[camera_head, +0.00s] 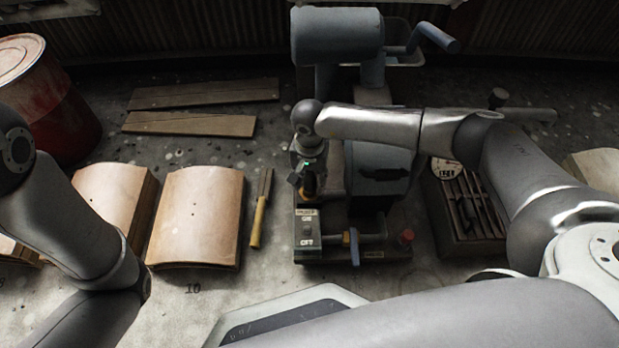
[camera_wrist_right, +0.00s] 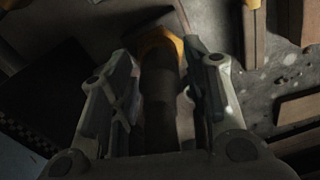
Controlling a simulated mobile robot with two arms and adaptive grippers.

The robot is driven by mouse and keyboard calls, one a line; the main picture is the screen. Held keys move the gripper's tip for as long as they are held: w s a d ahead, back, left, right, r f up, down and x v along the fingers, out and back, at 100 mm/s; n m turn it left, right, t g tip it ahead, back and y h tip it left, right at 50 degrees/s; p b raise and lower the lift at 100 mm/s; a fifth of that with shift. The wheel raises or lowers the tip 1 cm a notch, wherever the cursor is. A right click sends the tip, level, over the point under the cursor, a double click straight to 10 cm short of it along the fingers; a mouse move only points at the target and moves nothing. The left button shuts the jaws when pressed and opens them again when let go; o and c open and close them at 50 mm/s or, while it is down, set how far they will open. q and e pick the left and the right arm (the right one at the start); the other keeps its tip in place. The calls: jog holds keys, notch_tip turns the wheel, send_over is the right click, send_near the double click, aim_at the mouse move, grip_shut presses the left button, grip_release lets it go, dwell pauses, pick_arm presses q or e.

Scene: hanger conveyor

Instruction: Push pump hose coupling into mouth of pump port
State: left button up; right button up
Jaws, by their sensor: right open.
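The grey pump machine (camera_head: 378,172) stands at the centre of the head view. My right gripper (camera_head: 304,180) points down at its left side, above the ON/OFF switch box (camera_head: 306,232). In the right wrist view, the open fingers (camera_wrist_right: 157,62) straddle a dark ribbed cylinder (camera_wrist_right: 160,100), which looks like the hose coupling, with a yellow-orange collar (camera_wrist_right: 158,42) at its far end. Whether the fingers touch it is unclear. A small yellow-orange part (camera_head: 309,186) shows beside the gripper in the head view. I cannot make out the port mouth. My left gripper is out of view.
A yellow-handled tool (camera_head: 260,215) and curved wooden boards (camera_head: 197,215) lie left of the machine.

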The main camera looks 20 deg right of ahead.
jog(key=o, duration=0.3)
notch_tip(320, 180, up, 12)
dwell(0.6)
dwell(0.4)
